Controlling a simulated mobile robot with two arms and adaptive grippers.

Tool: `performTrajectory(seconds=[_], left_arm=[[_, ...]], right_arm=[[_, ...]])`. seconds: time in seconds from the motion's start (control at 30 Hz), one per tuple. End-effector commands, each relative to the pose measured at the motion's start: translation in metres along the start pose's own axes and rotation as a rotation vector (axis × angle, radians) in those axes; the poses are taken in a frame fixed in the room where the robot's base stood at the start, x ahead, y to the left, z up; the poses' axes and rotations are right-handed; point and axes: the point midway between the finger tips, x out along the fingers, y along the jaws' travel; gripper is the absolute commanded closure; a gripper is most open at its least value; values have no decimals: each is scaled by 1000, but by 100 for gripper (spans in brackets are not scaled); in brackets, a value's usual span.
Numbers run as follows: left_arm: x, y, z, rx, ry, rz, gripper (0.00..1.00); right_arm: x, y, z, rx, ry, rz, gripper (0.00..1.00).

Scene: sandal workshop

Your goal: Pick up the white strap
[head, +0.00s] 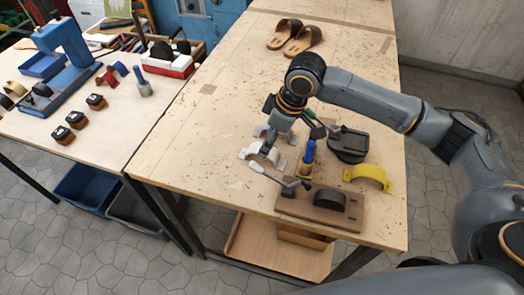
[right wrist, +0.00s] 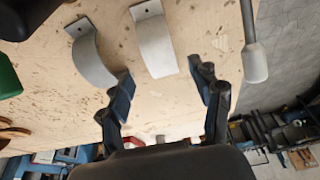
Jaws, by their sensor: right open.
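Two pale arched straps lie side by side on the wooden table. In the right wrist view the whiter strap (right wrist: 155,45) is ahead of the gap between my fingers. The greyer strap (right wrist: 92,58) is left of it, its lower end close to the left finger in the picture. In the head view a white strap (head: 262,153) shows below my right gripper, partly hidden by it. My right gripper (right wrist: 165,90) is open and empty, pointing down over the straps; it also shows in the head view (head: 267,141). My left gripper is in neither view.
Close by are a white-tipped tool (head: 259,168), a blue-handled tool (head: 309,151), a black block (head: 348,145), a yellow strap (head: 366,177) and a wooden board (head: 300,206) bearing a dark arched piece. Brown sandals (head: 293,36) lie farther back. The table left of the straps is clear.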

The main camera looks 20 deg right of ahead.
Motion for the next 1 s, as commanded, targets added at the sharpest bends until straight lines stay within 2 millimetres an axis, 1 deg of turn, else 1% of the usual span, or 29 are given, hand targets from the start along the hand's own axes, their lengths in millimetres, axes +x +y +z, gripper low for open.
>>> performTrajectory(seconds=[0.13, 0.2, 0.27, 0.3, 0.43, 0.67, 0.7, 0.77, 0.8, 0.87, 0.9, 0.93, 1.0], left_arm=[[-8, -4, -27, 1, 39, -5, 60], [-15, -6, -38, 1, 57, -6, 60], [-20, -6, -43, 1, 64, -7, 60], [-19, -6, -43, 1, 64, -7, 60], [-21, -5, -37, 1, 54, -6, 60], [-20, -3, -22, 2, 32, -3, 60], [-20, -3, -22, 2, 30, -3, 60], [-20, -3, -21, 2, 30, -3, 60], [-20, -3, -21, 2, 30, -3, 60], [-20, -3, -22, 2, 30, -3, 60], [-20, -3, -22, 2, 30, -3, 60], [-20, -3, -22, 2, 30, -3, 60], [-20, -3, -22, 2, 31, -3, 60]], right_arm=[[11, -1, -2, 1, -2, -2, 36], [21, -2, -4, 1, -2, -4, 36], [30, -2, -5, 0, -2, -2, 36], [37, -2, -5, 1, -3, -2, 36], [50, -1, -5, 0, 0, 0, 36], [54, -1, -4, -1, 0, 0, 36], [54, -1, -4, -1, 1, 0, 38], [54, -1, -4, -1, 0, 0, 50], [53, -1, -4, 0, 0, 0, 58], [53, -1, -4, 0, 1, 0, 70], [53, -1, -4, 0, 1, 0, 79], [53, -1, -4, 0, 1, 0, 81], [53, -1, -4, 0, 0, 0, 81]])
